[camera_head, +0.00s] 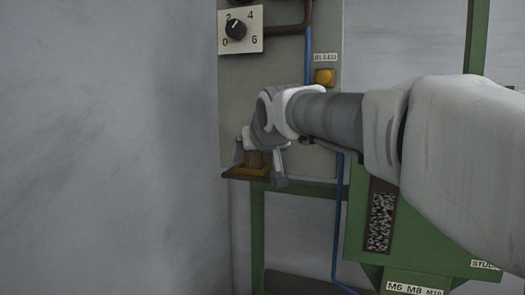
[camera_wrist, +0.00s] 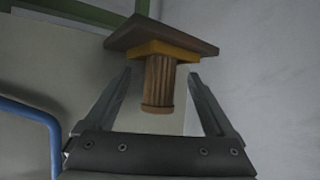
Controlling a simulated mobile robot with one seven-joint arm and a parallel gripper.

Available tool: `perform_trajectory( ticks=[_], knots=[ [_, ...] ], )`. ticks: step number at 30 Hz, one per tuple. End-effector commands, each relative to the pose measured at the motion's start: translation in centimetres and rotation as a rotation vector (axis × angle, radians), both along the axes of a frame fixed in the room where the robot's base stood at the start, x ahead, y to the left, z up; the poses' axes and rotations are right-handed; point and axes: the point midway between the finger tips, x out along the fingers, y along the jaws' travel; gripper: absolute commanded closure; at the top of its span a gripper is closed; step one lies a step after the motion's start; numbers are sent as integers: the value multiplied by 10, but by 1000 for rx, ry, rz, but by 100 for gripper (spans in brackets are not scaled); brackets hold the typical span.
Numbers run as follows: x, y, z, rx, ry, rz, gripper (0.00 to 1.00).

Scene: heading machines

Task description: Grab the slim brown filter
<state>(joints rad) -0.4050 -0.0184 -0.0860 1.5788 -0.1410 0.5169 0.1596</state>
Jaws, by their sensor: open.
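The slim brown filter (camera_wrist: 158,82) is a short ribbed cylinder. In the wrist view it lies between the two fingers of my gripper (camera_wrist: 160,98), with a gap on each side. It joins a yellow-orange block (camera_wrist: 163,49) set on a dark brown plate (camera_wrist: 140,30). In the head view the filter (camera_head: 255,159) stands upright on the yellow block and brown ledge, at the panel's lower left corner. My gripper (camera_head: 260,162) comes down over it from above, open. My wrist hides part of the filter's upper end there.
The grey panel (camera_head: 290,100) behind carries a dial (camera_head: 236,29) and a yellow button (camera_head: 324,77). A blue pipe (camera_head: 338,215) runs down to the right of the ledge. A green frame (camera_head: 257,240) stands below. A bare wall (camera_head: 110,150) is close on the left.

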Motion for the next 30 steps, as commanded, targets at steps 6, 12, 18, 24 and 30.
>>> perform_trajectory(
  ticks=[6,12,18,24,30],
  knots=[
    [9,3,-5,0,-2,1,11],
    [8,2,-5,0,-2,1,22],
    [8,2,-5,0,-1,1,58],
    [8,2,-4,0,-1,1,94],
    [8,2,-4,0,-2,1,100]
  ],
)
